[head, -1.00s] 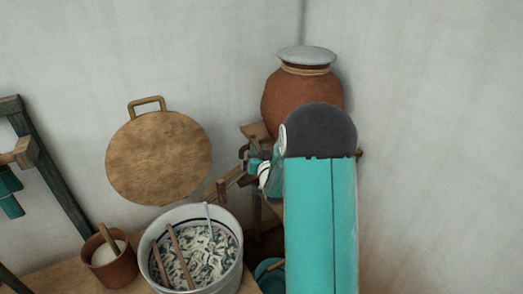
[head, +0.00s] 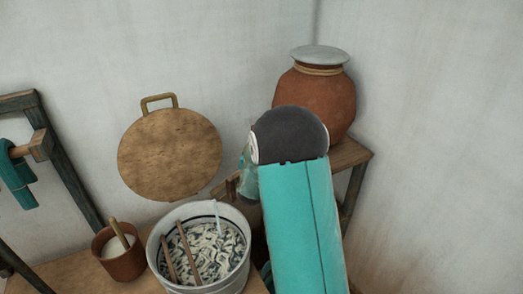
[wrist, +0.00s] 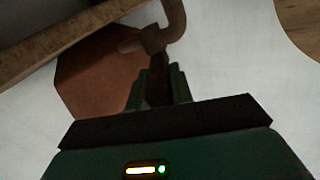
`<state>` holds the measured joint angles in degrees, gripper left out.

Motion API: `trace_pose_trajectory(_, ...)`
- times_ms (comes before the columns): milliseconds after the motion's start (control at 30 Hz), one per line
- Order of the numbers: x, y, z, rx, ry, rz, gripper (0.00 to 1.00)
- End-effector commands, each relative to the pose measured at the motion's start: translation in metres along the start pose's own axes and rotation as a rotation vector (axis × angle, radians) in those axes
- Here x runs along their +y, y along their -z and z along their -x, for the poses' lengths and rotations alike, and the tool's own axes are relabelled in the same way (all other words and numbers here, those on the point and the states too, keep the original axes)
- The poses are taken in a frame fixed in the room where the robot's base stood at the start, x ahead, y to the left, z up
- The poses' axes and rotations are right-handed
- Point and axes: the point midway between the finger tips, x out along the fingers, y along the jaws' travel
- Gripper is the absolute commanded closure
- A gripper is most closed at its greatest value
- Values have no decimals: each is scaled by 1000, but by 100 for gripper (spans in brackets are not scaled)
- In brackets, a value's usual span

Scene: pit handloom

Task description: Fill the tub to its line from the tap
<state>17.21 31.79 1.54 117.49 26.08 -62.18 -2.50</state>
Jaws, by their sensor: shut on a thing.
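In the wrist view, my gripper (wrist: 159,84) is shut on the upright brown stem of what looks like the tap (wrist: 155,40). The tap has a curved hooked end and a short stub at the side. No water shows there. In the head view, my arm hides the tap and most of my gripper. The clay jar (head: 315,103) stands on a wooden shelf behind my arm, with a grey lid. A whitish tub (head: 158,250) with a dark line inside its rim stands on the table, holding pale and dark strands, two brown sticks and a pale rod.
A brown pot (head: 124,265) with a stick in it stands left of the tub. The shelf (head: 350,154) fills the corner. A dark wooden frame (head: 65,165) stands at the left. A teal edge low beside my arm is mostly hidden.

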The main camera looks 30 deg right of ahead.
Motion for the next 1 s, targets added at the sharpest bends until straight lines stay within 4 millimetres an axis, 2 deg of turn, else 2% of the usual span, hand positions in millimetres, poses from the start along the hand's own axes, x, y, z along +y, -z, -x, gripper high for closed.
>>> trace_pose_trajectory(133, -1, 0, 0, 1, 2, -1, 100)
trace_pose_trajectory(167, -1, 0, 0, 1, 2, -1, 74)
trace_pose_trajectory(267, -1, 0, 0, 1, 2, -1, 56)
trace_pose_trajectory(533, 0, 0, 0, 0, 2, 0, 56)
trace_pose_trajectory(667, 0, 0, 8, 0, 2, 0, 56)
trace_pose_trajectory(767, -1, 0, 22, -1, 3, 0, 56)
trace_pose_trajectory(1000, -1, 0, 74, -1, 5, 0, 56)
